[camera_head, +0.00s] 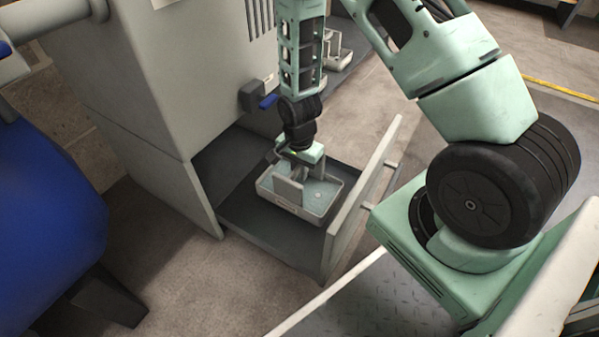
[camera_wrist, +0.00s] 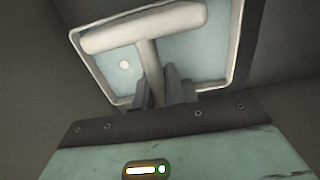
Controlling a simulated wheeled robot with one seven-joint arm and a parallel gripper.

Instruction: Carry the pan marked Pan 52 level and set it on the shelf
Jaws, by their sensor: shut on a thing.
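A grey rectangular pan (camera_head: 290,207) with a pale blue inside sits low in an open drawer in the head view. No label on it is readable. My gripper (camera_head: 300,172) reaches down from above and is shut on the pan's upright handle. In the wrist view, the fingers (camera_wrist: 163,88) close around the stem of the T-shaped handle (camera_wrist: 150,30), with the pan rim (camera_wrist: 92,68) around it. The pan looks roughly level. I cannot tell whether its underside touches the drawer floor. I cannot tell which surface is the shelf.
The open drawer (camera_head: 250,218) has a tall front panel (camera_head: 362,185) with a handle, close to the pan's right. The grey cabinet (camera_head: 165,80) stands behind left. A similar pale tray (camera_head: 336,55) sits farther back. A blue rounded object (camera_head: 45,190) is at left.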

